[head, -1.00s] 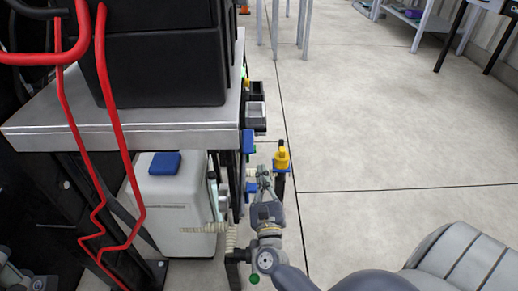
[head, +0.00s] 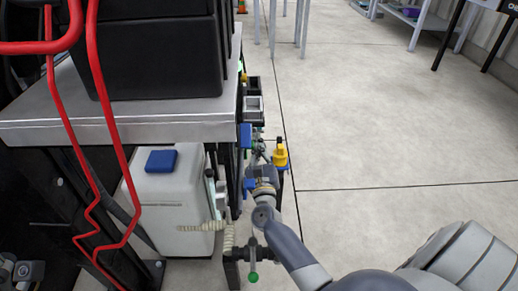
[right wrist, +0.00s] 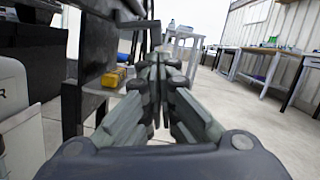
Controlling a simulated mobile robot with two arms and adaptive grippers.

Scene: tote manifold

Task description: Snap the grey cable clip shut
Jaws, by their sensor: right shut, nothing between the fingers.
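My right gripper (head: 258,152) is beside the cart's right side, left of a yellow-topped post (head: 280,155). In the right wrist view its fingers (right wrist: 160,66) are together, with nothing seen between them. I cannot pick out the grey cable clip in either view; the parts around the fingertips are small and partly hidden by my gripper. A grey part at the lower left of the head view may be my left arm; no left fingers show.
A metal-topped cart (head: 120,128) carries a black tote (head: 160,55). A white canister (head: 172,205) with a blue cap stands below. Red tubing (head: 105,120) hangs in front. A yellow part (right wrist: 115,77) sits left of my fingers.

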